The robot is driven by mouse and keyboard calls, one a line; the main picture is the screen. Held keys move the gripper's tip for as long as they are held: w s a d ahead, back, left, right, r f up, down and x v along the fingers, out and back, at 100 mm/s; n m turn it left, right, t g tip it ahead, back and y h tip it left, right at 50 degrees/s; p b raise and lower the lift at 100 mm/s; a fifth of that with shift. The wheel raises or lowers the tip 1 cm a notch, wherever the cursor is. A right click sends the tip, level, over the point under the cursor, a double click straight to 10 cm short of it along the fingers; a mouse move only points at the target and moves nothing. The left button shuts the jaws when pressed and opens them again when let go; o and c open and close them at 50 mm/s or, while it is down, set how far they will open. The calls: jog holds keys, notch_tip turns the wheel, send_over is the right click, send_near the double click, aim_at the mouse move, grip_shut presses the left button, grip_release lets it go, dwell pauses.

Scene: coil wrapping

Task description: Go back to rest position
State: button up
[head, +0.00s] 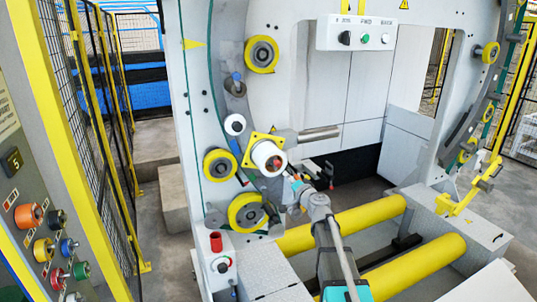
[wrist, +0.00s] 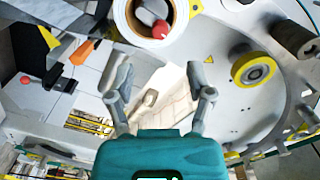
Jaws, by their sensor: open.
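My gripper (wrist: 162,98) is open in the wrist view, its two grey fingers apart with nothing between them. In the head view my gripper (head: 294,188) is small and partly hidden by my arm, just below and right of a white roll (head: 266,155) on a yellow square plate. The roll also shows at the top of the wrist view (wrist: 122,18), with a red-tipped core inside. The roll sits on the wrapping machine's ring (head: 207,120). From these views I cannot tell the exact gap between gripper and roll.
Yellow-rimmed rollers (head: 261,54) line the ring. Two long yellow rollers (head: 415,266) lie low on the right, near my arm. A control box (head: 356,34) hangs above. A button panel (head: 35,215) and yellow-framed fence (head: 85,120) stand left.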

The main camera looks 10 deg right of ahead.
jog(key=s+a+f+n+g+y+b, duration=0.1)
jog(key=s+a+f+n+g+b, duration=0.35)
jog(key=s+f, duration=0.4)
jog(key=s+a+f+n+g+y+b, duration=0.1)
jog(key=s+a+f+n+g+b, duration=0.3)
jog(key=s+f, duration=0.45)
jog(key=s+d+f+g+h+b, duration=0.2)
jog(key=s+d+f+g+h, duration=0.2)
jog(key=s+f, duration=0.3)
jog(key=s+d+f+m+g+h+b, duration=0.1)
jog(key=s+d+f+g+h+b, duration=0.1)
jog(key=s+f, duration=0.5)
jog(key=shift+s+d+f+g+h, duration=0.2)
jog(key=shift+s+d+g+h, duration=0.75)
jog(key=shift+d+g, duration=0.25)
